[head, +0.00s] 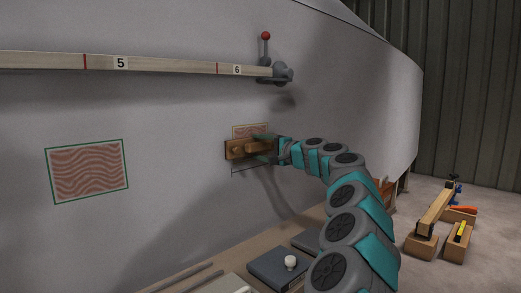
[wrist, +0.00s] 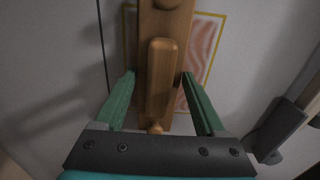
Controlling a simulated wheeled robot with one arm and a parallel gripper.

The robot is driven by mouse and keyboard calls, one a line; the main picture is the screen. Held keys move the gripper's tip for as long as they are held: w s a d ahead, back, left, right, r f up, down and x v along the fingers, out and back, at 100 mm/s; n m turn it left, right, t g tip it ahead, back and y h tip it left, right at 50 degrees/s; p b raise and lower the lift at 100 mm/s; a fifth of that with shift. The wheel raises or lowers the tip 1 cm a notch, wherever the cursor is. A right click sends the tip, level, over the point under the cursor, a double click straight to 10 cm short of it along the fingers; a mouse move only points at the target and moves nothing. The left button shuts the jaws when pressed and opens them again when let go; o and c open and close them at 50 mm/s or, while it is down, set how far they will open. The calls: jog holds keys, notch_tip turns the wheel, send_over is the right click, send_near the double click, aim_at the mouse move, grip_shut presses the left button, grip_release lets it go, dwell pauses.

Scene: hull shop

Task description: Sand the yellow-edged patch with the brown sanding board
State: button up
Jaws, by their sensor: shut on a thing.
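The brown sanding board (head: 235,150) is held up at the grey hull by my gripper (head: 268,149). In the wrist view my gripper's green fingers (wrist: 158,88) are on both sides of the wooden handle of the board (wrist: 173,30). The yellow-edged patch (head: 251,130) has a reddish wavy surface. The board covers its lower part in the head view, and the patch (wrist: 209,45) shows at the board's right in the wrist view. I cannot tell whether the board touches the hull.
A green-edged patch (head: 88,171) is on the hull at left. A numbered wooden batten (head: 160,65) runs above, ending at a grey clamp (head: 281,73) with a red-knobbed lever. Below is a bench with a dark block (head: 275,267). Wooden blocks (head: 455,246) stand on the floor at right.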

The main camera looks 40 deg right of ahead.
jog(key=shift+w+r+p, duration=0.1)
jog(key=shift+r+p, duration=3.05)
jog(key=shift+r, duration=0.75)
jog(key=shift+f+b, duration=2.4)
jog(key=shift+f, duration=1.1)
jog(key=shift+a+f+b, duration=0.15)
jog(key=shift+f+b, duration=0.95)
jog(key=shift+f, duration=0.5)
jog(key=shift+s+f+b, duration=0.2)
jog(key=shift+f+b, duration=0.8)
jog(key=shift+f, duration=0.6)
jog(key=shift+w+r+p, duration=0.2)
jog(key=shift+r+p, duration=5.1)
jog(key=shift+r, duration=1.45)
notch_tip(320, 180, down, 11)
jog(key=b, duration=0.7)
jog(key=shift+r, duration=0.2)
